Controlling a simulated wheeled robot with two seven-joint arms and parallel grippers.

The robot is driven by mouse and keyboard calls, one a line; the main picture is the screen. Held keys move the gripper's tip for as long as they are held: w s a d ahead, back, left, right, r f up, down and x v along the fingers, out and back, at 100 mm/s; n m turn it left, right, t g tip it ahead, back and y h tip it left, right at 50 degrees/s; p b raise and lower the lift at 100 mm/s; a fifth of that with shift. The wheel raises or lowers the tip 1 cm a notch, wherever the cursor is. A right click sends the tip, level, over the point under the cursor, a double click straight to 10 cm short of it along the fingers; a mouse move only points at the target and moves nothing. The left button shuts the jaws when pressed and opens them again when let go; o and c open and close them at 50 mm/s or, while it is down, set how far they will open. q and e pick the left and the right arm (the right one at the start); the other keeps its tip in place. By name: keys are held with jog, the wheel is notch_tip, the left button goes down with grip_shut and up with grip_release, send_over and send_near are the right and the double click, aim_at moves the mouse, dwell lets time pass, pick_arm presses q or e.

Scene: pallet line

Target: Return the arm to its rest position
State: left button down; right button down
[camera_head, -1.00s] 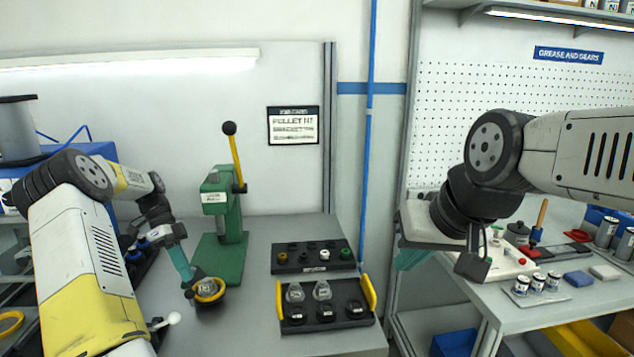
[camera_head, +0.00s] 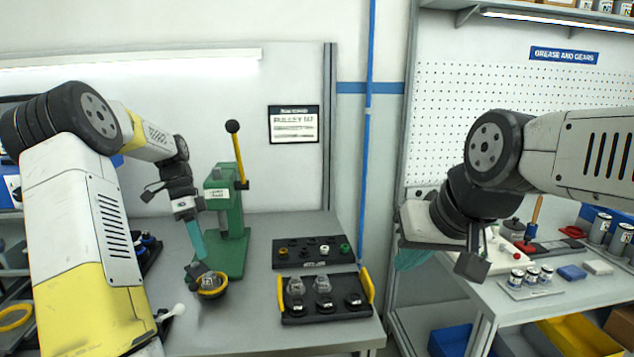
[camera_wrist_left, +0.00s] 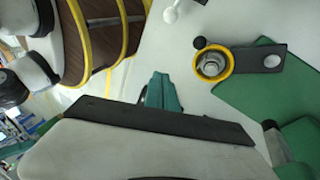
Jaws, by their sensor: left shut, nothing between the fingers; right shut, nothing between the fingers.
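My left arm comes in from the left, and its gripper (camera_head: 201,254) has teal fingers that point down, shut and empty. In the head view the fingertips overlap a dark fixture with a yellow ring (camera_head: 211,291) on the bench. In the left wrist view the teal fingers (camera_wrist_left: 162,92) are together with nothing between them, apart from the yellow-ringed fixture (camera_wrist_left: 228,66), which holds a round metal part. My right gripper (camera_head: 411,258) is shut at the right, its teal fingers mostly hidden behind its own hand.
A green press (camera_head: 235,252) with a yellow lever stands behind the fixture. Two black trays (camera_head: 314,240) (camera_head: 282,314) with small parts lie to its right; the nearer has yellow handles. The right bench (camera_head: 540,312) holds cans and blocks. The front of the left bench is fairly clear.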

pick_arm(q)
jog(key=s+d+r+n+t+y, duration=0.3)
jog(key=s+d+r+n+t, duration=0.3)
jog(key=s+d+r, duration=0.5)
jog(key=s+d+r+n+t+h, duration=0.1)
jog(key=s+d+n+t, duration=0.2)
jog(key=s+n, duration=0.4)
jog(key=s, duration=0.4)
jog(key=shift+s+d+r+n+t+h, duration=0.3)
jog(key=shift+d+r+h, duration=0.05)
jog(key=shift+r+h, duration=0.05)
